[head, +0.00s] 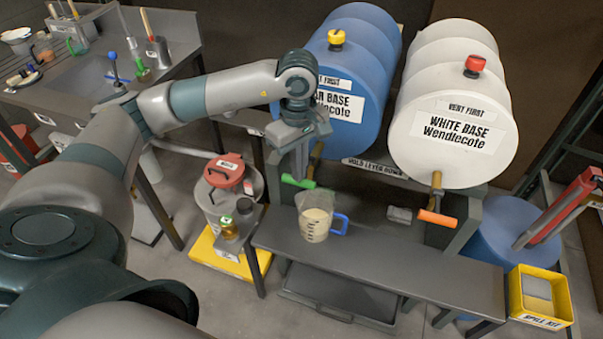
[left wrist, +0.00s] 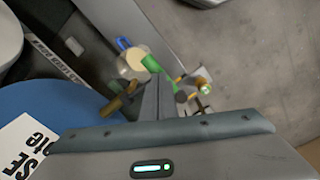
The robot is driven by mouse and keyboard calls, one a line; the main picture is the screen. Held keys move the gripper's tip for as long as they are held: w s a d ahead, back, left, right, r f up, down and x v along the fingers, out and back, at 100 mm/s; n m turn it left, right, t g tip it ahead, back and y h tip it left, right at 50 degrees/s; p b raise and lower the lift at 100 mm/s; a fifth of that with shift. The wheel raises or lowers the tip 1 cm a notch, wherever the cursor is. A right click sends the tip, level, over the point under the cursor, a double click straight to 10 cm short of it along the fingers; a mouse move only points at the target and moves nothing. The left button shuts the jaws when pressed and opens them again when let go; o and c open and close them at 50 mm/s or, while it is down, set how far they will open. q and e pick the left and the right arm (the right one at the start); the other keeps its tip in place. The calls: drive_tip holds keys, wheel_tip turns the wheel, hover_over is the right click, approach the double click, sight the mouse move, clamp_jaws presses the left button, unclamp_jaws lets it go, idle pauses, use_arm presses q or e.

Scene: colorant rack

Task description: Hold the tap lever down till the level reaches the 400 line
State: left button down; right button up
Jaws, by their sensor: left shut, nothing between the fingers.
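My left gripper (head: 300,178) is shut and empty, pointing down at the green tap lever (head: 293,182) below the blue drum (head: 366,62). The fingertips meet or nearly meet the lever; I cannot tell if they press it. In the left wrist view the shut fingers (left wrist: 165,98) are beside the green lever (left wrist: 152,63). A clear measuring jug (head: 313,229) with a blue handle (head: 341,224) stands upright on the grey bench below that tap. It holds cream liquid; its marks are too small to read. The jug also shows in the left wrist view (left wrist: 128,66). My right gripper is out of view.
The white drum (head: 453,98) has an orange-levered tap (head: 436,217). A grey block (head: 399,214) lies near it. A red-lidded can (head: 226,177) and small bottles stand left of the bench (head: 400,268). A yellow spill kit bin (head: 540,296) is at right.

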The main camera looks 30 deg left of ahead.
use_arm(q)
drive_tip(key=shift+r+p, duration=0.9)
drive_tip(key=shift+r, duration=1.6)
